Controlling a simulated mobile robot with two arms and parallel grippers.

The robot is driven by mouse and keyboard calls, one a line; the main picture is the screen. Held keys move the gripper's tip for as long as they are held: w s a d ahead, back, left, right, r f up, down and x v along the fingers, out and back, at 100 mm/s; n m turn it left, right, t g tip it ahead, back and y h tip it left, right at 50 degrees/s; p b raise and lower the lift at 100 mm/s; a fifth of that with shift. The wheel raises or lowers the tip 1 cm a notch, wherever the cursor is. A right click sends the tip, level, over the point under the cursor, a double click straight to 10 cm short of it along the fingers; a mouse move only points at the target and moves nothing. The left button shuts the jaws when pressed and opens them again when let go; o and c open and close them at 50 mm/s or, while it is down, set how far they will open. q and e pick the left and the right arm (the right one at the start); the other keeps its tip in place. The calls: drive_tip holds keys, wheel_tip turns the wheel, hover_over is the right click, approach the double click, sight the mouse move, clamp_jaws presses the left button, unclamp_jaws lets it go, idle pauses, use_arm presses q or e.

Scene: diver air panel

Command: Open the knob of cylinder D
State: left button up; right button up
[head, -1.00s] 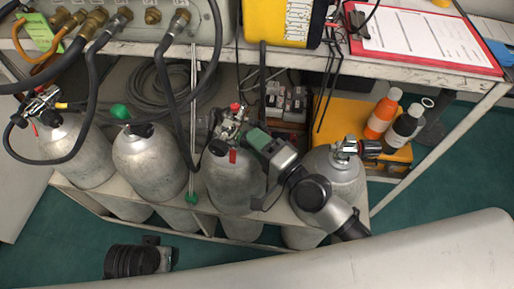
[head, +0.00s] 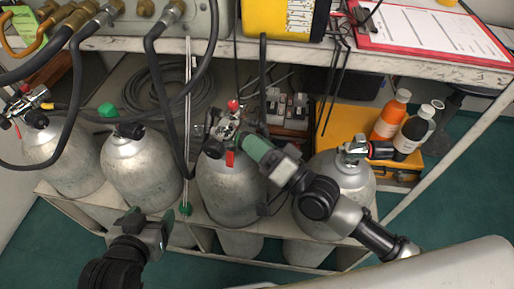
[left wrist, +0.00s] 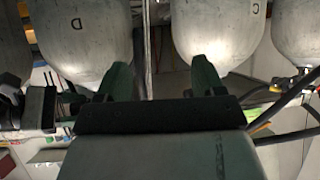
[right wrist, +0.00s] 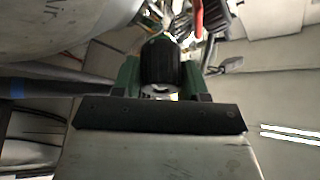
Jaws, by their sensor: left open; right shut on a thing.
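Cylinder D (head: 228,190) is the grey cylinder third from the left in the head view. My left gripper (head: 148,220) is open and empty, in front of and below the second cylinder from the left (head: 140,172).
Another cylinder (head: 335,200) stands to the right, under my right arm. A red-capped valve part (head: 232,104) and hoses (head: 165,100) are close by. Orange (head: 391,118) and black (head: 413,132) bottles stand at the right. The shelf edge (head: 300,50) overhangs behind.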

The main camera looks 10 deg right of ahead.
use_arm(q)
drive_tip(key=shift+w+d+r+t+h+b, duration=0.2)
drive_tip(key=shift+w+d+r+t, duration=0.1)
drive_tip(key=shift+w+r+t, duration=0.3)
drive_tip(key=shift+w+d+r+t+h+b, duration=0.15)
drive_tip(key=shift+w+d+r+t+h, duration=0.15)
drive_tip(key=shift+r+t, duration=0.5)
use_arm(e)
drive_tip(key=shift+n+g+y, duration=0.3)
drive_tip(key=shift+n+y, duration=0.2)
drive_tip(key=shift+n, duration=0.4)
drive_tip(key=o, duration=0.9)
use_arm(q)
drive_tip(key=shift+a, duration=0.1)
drive_tip(key=shift+s+a+f+g, duration=0.2)
drive_tip(key=shift+s+f+g, duration=0.25)
drive_tip(key=shift+f+g, duration=0.3)
use_arm(e)
drive_tip(key=v, duration=0.7)
drive_tip(key=shift+s+d+f, duration=0.1)
drive_tip(key=shift+s+d, duration=0.05)
drive_tip(key=shift+s, duration=0.1)
drive_tip(key=shift+o, duration=0.2)
